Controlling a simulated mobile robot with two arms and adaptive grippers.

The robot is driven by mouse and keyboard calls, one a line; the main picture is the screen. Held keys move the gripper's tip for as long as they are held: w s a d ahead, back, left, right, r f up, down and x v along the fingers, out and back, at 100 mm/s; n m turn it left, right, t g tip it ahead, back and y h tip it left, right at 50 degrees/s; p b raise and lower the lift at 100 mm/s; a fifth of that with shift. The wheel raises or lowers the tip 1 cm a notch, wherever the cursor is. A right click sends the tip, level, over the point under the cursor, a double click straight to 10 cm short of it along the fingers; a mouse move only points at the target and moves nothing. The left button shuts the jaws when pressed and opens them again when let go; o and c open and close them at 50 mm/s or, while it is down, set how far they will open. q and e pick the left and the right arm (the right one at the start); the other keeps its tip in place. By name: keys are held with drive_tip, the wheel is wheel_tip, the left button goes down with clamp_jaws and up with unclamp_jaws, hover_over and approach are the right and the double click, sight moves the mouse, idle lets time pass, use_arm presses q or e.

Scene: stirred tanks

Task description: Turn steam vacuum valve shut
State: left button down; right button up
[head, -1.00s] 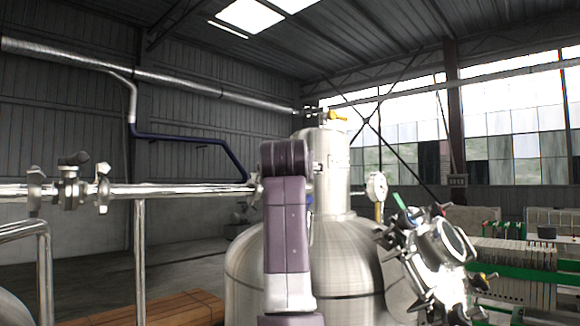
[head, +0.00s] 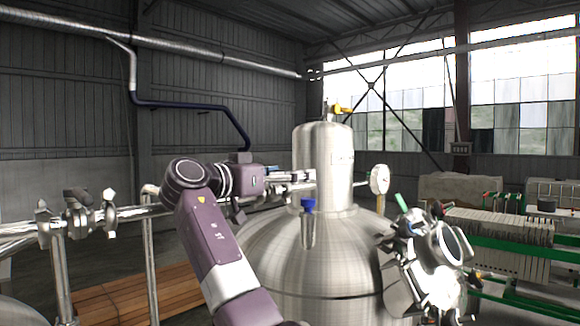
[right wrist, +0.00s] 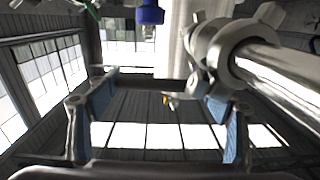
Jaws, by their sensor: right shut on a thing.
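A steel tank (head: 322,240) stands in the middle of the head view. A small valve with a blue cap (head: 308,205) is on its shoulder, and a yellow handle (head: 343,109) is on top. My right gripper (head: 292,177) is beside the tank's neck. In the right wrist view, its blue-padded fingers (right wrist: 152,106) stand apart, with a clamped steel pipe fitting (right wrist: 212,55) against the finger at right. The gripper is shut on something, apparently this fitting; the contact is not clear. The blue cap also shows there (right wrist: 150,15). My left gripper is not in view.
A steel pipe (head: 130,212) with clamps runs in from the left behind my arm. A round gauge (head: 379,180) and a tilted steel hatch fitting (head: 425,262) are on the tank's right side. Wooden planks (head: 135,295) lie at lower left. Green-railed equipment (head: 500,232) stands at right.

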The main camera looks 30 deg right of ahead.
drive_tip(key=shift+m+g, duration=0.3)
drive_tip(key=shift+g, duration=0.1)
drive_tip(key=o, duration=1.7)
drive_tip(key=shift+a, duration=0.1)
drive_tip(key=shift+a, duration=0.1)
drive_tip(key=v, duration=0.7)
drive_tip(key=shift+s+a+f, duration=0.1)
drive_tip(key=shift+a+f, duration=0.05)
drive_tip(key=shift+a, duration=0.05)
